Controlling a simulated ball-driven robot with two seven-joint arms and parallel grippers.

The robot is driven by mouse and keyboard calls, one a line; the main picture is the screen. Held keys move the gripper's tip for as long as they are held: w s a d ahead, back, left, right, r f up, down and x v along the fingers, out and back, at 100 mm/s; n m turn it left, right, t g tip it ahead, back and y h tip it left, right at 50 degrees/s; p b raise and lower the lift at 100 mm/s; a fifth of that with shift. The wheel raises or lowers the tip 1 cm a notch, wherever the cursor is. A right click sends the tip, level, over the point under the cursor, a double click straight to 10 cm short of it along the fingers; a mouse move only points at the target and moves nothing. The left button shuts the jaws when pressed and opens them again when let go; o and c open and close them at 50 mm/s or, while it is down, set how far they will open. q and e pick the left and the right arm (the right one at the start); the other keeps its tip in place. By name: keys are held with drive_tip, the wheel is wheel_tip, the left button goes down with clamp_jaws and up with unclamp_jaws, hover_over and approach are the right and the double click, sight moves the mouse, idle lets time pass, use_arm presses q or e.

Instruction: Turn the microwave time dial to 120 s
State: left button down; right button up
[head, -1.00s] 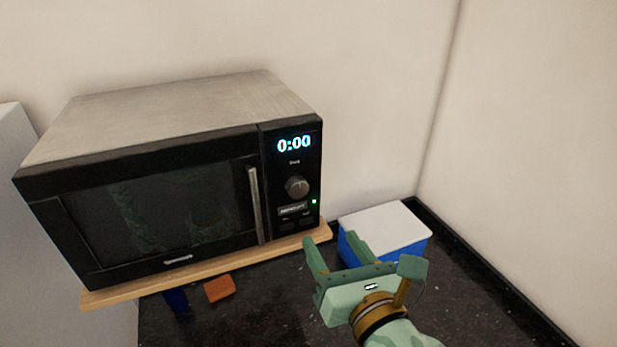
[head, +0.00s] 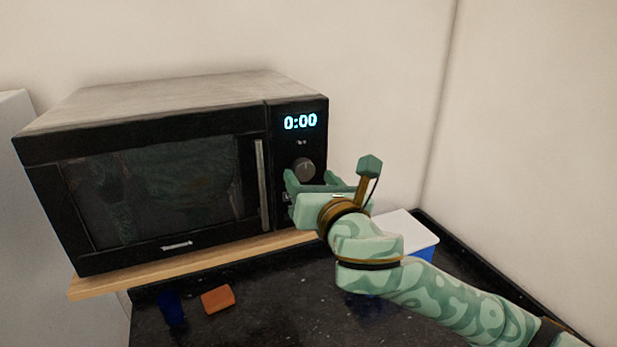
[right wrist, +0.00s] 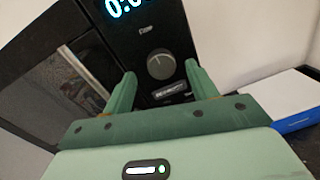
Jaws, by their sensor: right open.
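The black microwave (head: 150,205) stands on a wooden board, its door shut. Its display (head: 300,122) reads 0:00. The round grey time dial (head: 303,169) is below the display. It also shows in the right wrist view (right wrist: 161,65), beyond and between my fingertips. My right gripper (head: 311,180) is open and empty in front of the control panel, just below the dial in the head view. In the right wrist view its two fingers (right wrist: 162,80) are spread to either side, apart from the dial. The gripper hides the lower panel in the head view. My left gripper is not in view.
A blue and white box (head: 408,228) stands behind my right arm. An orange block (head: 218,299) and a dark blue object (head: 172,308) are on the dark granite counter (head: 270,310). Walls close off the back and right. The board's edge (head: 190,264) juts forward.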

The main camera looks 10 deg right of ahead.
sight(303, 170)
drive_tip(key=shift+w+a, duration=0.1)
drive_tip(key=shift+w, duration=1)
drive_tip(key=shift+w+f, duration=0.1)
drive_tip(key=c, duration=1)
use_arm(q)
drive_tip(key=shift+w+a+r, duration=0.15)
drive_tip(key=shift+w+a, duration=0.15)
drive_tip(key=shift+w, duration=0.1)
